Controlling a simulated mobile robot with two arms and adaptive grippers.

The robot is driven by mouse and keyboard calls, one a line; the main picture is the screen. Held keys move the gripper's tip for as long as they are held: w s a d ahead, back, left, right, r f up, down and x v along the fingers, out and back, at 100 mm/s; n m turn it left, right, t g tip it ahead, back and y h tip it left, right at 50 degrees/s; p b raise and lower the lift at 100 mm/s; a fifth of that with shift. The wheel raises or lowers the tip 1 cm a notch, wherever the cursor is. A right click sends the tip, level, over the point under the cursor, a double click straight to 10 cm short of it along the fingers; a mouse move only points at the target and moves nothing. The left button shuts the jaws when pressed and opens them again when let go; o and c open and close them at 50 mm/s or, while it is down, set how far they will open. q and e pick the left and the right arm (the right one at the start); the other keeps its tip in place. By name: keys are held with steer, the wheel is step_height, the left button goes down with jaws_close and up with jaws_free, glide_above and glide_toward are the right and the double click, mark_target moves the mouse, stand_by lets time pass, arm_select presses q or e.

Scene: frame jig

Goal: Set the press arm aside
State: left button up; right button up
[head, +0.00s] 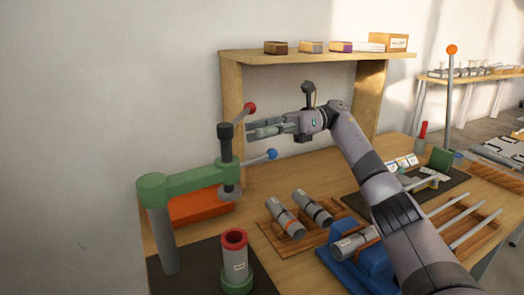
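The press arm (185,184) is a green beam on a grey post (162,238). It carries a dark upright ram (226,155) at its right end. A lever with a red knob (250,107) and a lever with a blue knob (272,154) stick out near the ram. A grey tube with a red rim (235,255) stands in a green base below the beam, nearer the camera. My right gripper (254,129) points left, just right of the ram, between the two knobs. Its fingers look parted, with nothing seen between them. My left gripper is out of view.
A wooden shelf (300,56) stands behind the gripper. An orange block (195,210) lies behind the press arm. Two grey cylinders (285,218) lie on a wooden rack; a blue fixture (345,275) holds another. A tall rod with an orange ball (451,50) rises at right.

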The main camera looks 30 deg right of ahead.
steer(key=shift+r, duration=1.75)
steer(key=shift+c, duration=0.2)
